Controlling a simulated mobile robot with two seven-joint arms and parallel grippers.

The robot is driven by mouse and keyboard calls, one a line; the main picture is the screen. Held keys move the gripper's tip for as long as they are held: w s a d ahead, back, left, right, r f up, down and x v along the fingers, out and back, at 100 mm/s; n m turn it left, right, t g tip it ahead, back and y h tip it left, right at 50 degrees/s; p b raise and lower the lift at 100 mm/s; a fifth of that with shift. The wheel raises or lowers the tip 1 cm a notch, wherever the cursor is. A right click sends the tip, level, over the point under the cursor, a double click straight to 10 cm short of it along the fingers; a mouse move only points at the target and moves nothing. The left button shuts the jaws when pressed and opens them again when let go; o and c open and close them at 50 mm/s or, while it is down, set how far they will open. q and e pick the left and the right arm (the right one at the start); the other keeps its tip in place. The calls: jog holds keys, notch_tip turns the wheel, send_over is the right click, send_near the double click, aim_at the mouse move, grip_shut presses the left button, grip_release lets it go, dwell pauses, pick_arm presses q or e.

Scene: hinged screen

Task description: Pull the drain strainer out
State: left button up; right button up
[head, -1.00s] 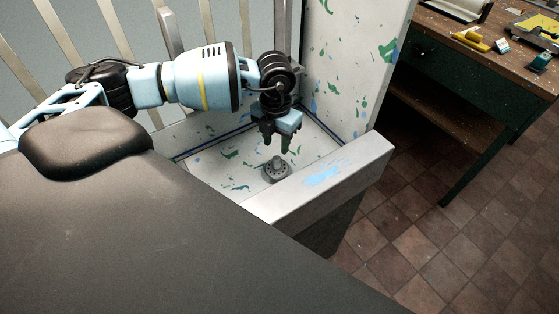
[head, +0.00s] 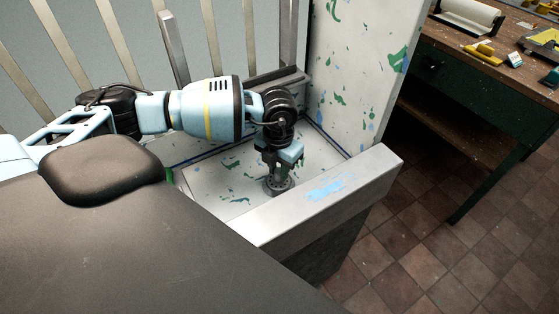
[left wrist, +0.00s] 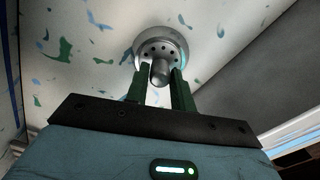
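The drain strainer (head: 278,189) is a round grey metal piece with a ring of holes and a central knob, set in the paint-spattered basin floor (head: 215,183). In the left wrist view the strainer (left wrist: 161,46) lies just past the fingertips. My left gripper (head: 278,177) points down over it, covering its knob in the head view. In the left wrist view its two green fingers (left wrist: 159,85) stand on either side of the knob, with a slim gap visible, so it looks open. My right gripper is not in view.
A light metal front ledge (head: 330,195) with a blue smear borders the basin. A tall spattered panel (head: 350,70) stands behind at right, and metal slats (head: 210,40) at back left. A workbench (head: 475,60) with tools stands at far right over a tiled floor.

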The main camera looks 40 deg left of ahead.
aim_at(279, 170)
pick_arm(q)
grip_shut()
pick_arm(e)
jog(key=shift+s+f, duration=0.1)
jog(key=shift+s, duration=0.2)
pick_arm(q)
jog(key=shift+r, duration=0.25)
jog(key=shift+r, duration=0.15)
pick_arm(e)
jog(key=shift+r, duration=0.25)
